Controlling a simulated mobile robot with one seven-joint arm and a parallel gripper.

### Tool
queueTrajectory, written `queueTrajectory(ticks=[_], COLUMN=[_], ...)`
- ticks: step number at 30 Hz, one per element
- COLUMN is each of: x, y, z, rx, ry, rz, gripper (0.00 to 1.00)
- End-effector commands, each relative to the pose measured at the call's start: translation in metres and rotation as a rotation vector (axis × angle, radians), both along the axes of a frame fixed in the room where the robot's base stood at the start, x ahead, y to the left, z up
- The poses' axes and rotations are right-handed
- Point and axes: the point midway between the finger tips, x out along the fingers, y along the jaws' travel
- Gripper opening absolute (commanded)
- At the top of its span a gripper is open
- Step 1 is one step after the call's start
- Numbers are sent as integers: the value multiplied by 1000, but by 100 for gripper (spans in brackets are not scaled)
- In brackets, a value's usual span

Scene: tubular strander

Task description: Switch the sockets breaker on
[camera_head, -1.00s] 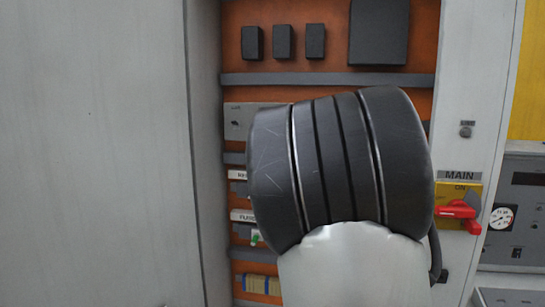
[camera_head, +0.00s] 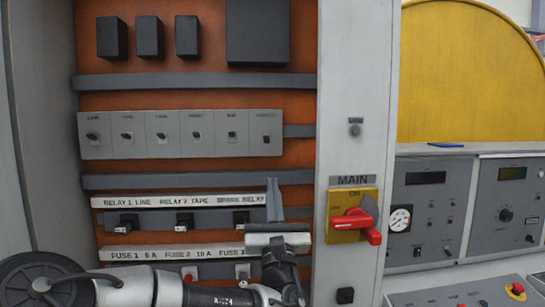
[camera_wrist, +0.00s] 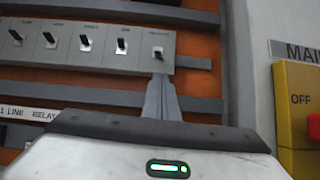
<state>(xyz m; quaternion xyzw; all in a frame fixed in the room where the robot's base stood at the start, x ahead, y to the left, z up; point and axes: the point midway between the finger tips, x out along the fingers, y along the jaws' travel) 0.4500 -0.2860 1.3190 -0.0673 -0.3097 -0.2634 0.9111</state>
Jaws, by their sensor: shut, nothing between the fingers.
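The sockets breaker (camera_head: 266,138) is the rightmost switch in the grey breaker row, its label small and blurred. It also shows in the wrist view (camera_wrist: 158,52), with a small lever that looks different from its neighbours; I cannot tell for sure which way it is set. My gripper (camera_head: 274,184) is shut and empty, its fingers pointing up, below the sockets breaker and in front of the panel. In the wrist view the fingertips (camera_wrist: 160,78) lie just under the breaker's lower edge in the picture; the depth gap cannot be told.
Other breakers (camera_head: 160,135) stand to the left in the same row. Relays (camera_head: 184,222) and fuses sit below. The red main switch (camera_head: 352,220) on its yellow plate is at the right on the cabinet frame. A console (camera_head: 430,210) with a gauge stands further right.

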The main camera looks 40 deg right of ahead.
Motion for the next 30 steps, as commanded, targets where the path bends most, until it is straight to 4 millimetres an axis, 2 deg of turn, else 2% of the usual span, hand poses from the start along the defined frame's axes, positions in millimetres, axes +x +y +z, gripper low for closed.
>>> queueTrajectory(ticks=[6, 19, 23, 30], x=[1, 4, 15, 44], y=[7, 5, -2, -20], z=[5, 8, 19, 47], rx=[-45, -46, -44, -45], ry=[4, 3, 2, 2], rz=[-1, 0, 0, 1], gripper=[0, 0, 0, 0])
